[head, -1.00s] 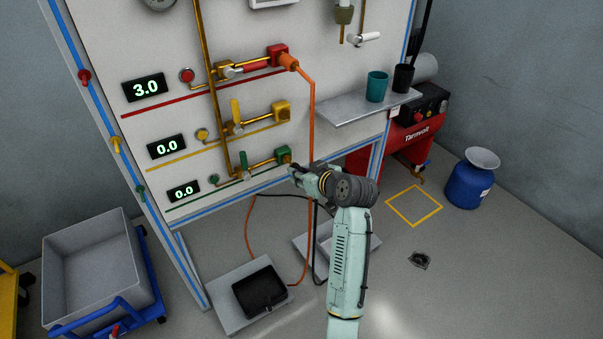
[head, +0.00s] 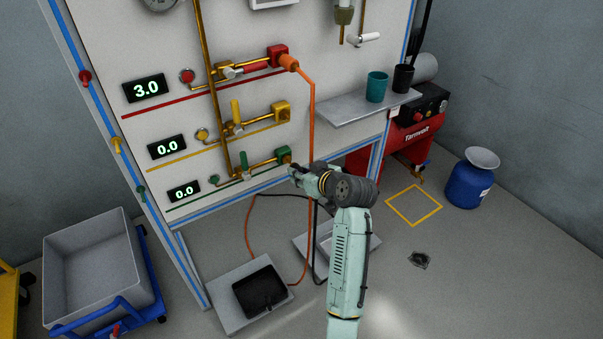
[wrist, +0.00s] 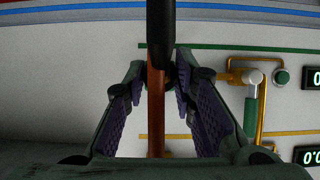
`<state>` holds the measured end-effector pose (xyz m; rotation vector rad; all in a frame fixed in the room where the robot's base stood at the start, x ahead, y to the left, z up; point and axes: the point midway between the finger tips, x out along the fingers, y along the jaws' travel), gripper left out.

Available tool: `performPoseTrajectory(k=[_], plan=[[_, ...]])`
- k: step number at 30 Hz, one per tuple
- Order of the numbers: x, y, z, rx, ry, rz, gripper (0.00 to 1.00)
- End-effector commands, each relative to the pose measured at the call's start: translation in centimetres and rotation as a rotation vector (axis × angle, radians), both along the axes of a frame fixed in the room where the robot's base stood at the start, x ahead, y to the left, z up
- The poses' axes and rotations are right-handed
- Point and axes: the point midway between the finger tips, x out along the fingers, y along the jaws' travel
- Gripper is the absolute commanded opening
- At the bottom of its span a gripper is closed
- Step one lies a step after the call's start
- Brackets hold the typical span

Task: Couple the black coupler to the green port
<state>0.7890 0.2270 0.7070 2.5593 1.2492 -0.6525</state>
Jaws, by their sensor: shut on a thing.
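The green port (head: 283,155) is at the right end of the lowest brass line on the white panel. My gripper (head: 292,171) is just below and right of it, close to the panel. In the wrist view my gripper (wrist: 160,76) is shut on the black coupler (wrist: 161,38), which lies between the fingertips and reaches the top edge. Small green parts of the port (wrist: 171,84) show behind the fingertips. Whether the coupler touches the port cannot be told, as the fingers hide the contact.
An orange hose (head: 312,120) hangs from the red port (head: 277,54) and passes close behind my gripper. A shelf (head: 355,108) with two cups juts out at the right. The green line's display (head: 184,191) reads 0.0.

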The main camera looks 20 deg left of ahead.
Motion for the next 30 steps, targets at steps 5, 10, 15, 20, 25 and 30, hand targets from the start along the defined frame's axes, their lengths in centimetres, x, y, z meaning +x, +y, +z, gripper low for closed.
performPoseTrajectory(k=[5, 10, 15, 20, 25, 30], plan=[[0.1, 0.1, 0.0, 0.001, -0.001, 0.0, 0.0], [0.3, 0.4, 0.0, 0.0, 0.0, 0.001, 0.0], [0.5, 0.7, 0.0, 0.001, 0.0, 0.001, 0.0], [0.8, 1.1, 0.0, 0.0, -0.001, 0.0, 0.0], [1.1, 1.4, 0.1, 0.0, -0.001, 0.0, 0.0], [1.3, 1.7, 0.1, 0.0, -0.001, 0.0, 0.0]])
